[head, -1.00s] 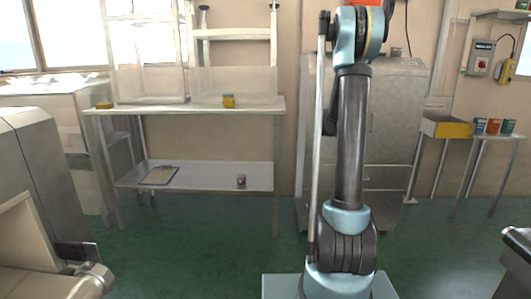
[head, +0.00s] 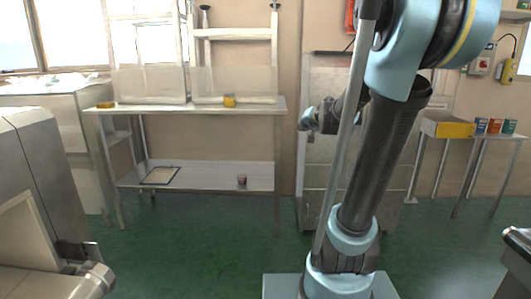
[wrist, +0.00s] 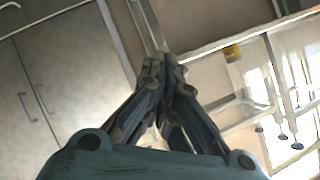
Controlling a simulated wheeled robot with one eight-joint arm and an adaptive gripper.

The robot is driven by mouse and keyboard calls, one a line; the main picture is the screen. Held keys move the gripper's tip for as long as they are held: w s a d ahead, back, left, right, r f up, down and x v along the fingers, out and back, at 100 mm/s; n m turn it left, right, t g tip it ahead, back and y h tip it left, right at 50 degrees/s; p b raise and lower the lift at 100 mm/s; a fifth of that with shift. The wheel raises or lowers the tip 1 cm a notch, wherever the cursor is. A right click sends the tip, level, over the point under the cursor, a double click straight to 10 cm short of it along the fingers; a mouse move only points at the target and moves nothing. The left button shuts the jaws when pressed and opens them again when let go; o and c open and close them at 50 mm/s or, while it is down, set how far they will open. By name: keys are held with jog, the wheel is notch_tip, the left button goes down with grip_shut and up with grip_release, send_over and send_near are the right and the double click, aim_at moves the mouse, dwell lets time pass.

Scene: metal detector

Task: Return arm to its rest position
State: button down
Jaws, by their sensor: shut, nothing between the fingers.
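My arm rises from its pale blue base at the right of middle in the head view. It leans to the right, and its large pale blue elbow joint is at the top. The far end of my arm shows small beside the dark upper link, in front of the grey cabinet (head: 320,170). In the wrist view my gripper (wrist: 163,62) has its dark fingers together at the tips, with nothing between them. The fingertips point toward the wall and touch nothing that I can see.
A white two-level table (head: 185,109) at left bears a yellow jar (head: 229,100); a clipboard (head: 160,175) and small cup (head: 242,179) lie below. A yellow-fronted tray (head: 450,129) and small boxes (head: 495,126) are at right. Green floor (head: 200,240) is clear.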

jog(key=s+d+f+n+g+h, duration=0.1)
jog(key=s+f+g, duration=0.2)
jog(key=s+f, duration=0.4)
jog(key=s+d+f+n+g+h, duration=0.1)
jog(key=s+f+g, duration=0.3)
jog(key=s, duration=1.2)
jog(key=s+d+f+n+g+h, duration=0.1)
jog(key=s+f+n+g, duration=0.1)
jog(key=s+f, duration=0.7)
jog(key=s+g, duration=0.1)
jog(key=s, duration=0.2)
jog(key=shift+s+f+n, duration=0.3)
jog(key=shift+s+n, duration=0.05)
jog(key=shift+n, duration=0.05)
jog(key=shift+d, duration=0.1)
jog(key=shift+w+f+g, duration=0.2)
jog(key=shift+w+g, duration=0.1)
jog(key=shift+w, duration=0.2)
